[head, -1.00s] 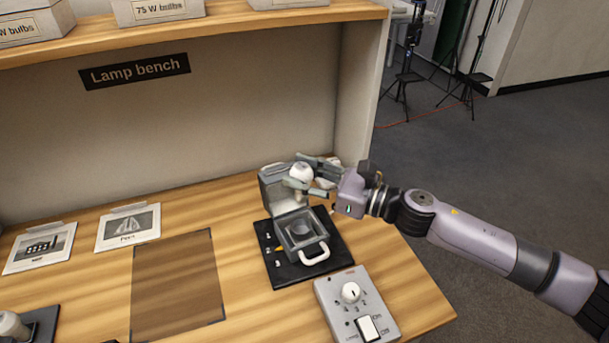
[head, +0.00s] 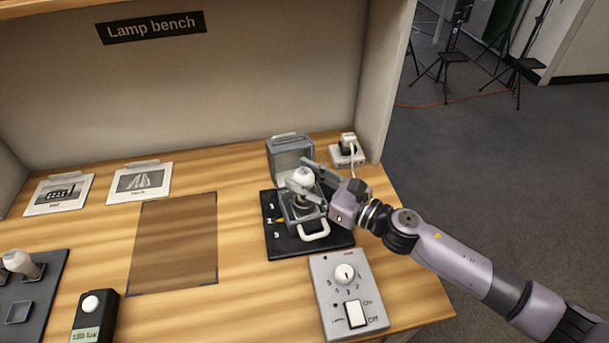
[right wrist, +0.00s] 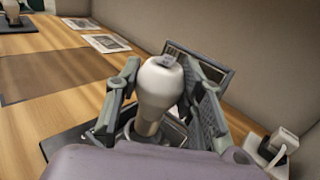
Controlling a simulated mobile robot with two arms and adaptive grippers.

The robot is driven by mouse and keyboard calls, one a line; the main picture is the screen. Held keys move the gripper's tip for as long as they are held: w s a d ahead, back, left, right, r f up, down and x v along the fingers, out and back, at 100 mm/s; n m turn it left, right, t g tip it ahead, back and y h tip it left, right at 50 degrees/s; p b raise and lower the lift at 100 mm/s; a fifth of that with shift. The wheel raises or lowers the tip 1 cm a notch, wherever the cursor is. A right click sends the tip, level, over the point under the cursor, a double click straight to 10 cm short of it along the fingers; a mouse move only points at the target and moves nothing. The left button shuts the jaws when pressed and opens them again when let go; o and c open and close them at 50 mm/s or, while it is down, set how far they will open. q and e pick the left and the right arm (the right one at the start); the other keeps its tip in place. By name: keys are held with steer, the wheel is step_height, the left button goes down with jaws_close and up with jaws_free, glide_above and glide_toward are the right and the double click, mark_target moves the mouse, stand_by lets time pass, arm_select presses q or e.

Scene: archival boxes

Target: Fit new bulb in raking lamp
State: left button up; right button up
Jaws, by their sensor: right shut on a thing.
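The raking lamp (head: 301,216) is a grey box on a black base plate marked with numbers. Its lid (head: 290,155) stands open behind it. My right gripper (head: 306,178) is shut on a white bulb (head: 303,176), with one finger on each side. The bulb is upright, directly over the lamp's open box. In the right wrist view, the bulb (right wrist: 158,85) sits between the fingers with its narrow end down towards the lamp. I cannot tell whether that end touches the socket. My left gripper is not in view.
A control box (head: 330,265) with a dial and switch lies in front. A wall plug (head: 348,145) stands behind right. A dark tray (head: 55,275) with a bulb and a lux meter (head: 95,315) lie at left. The brown marked area (head: 175,240) is clear.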

step_height(320, 180, down, 3)
steer(key=shift+f+b, duration=0.1)
steer(key=shift+b, duration=1)
steer(key=shift+f, duration=0.15)
steer(key=shift+f+b, duration=0.6)
steer(key=shift+b, duration=0.05)
steer(key=o, duration=0.8)
steer(key=shift+o, duration=0.2)
steer(key=shift+d, duration=0.1)
